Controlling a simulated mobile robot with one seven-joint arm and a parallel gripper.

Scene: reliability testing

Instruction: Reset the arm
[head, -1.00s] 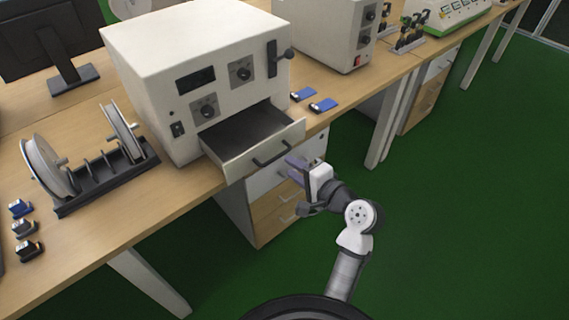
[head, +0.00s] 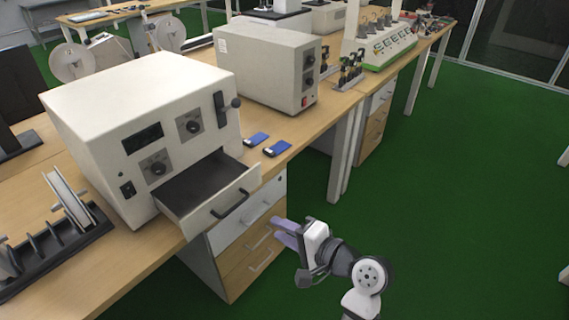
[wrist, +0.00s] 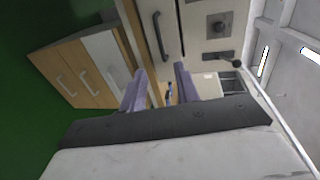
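My gripper (head: 279,233) is in front of the bench, at the right, below and to the right of the open drawer. In the wrist view its two purple fingers (wrist: 156,92) stand apart with nothing held between them. The white machine (head: 140,120) sits on the bench with its drawer (head: 222,208) pulled out. The drawer looks empty and has a dark handle. The drawer handle also shows in the wrist view (wrist: 160,36). The gripper is apart from the drawer.
Two blue items (head: 277,148) lie on the bench right of the machine. A second white box machine (head: 262,65) stands behind them. A bench cabinet (head: 250,258) with wooden drawers is close behind my gripper. The green floor (head: 440,200) to the right is clear.

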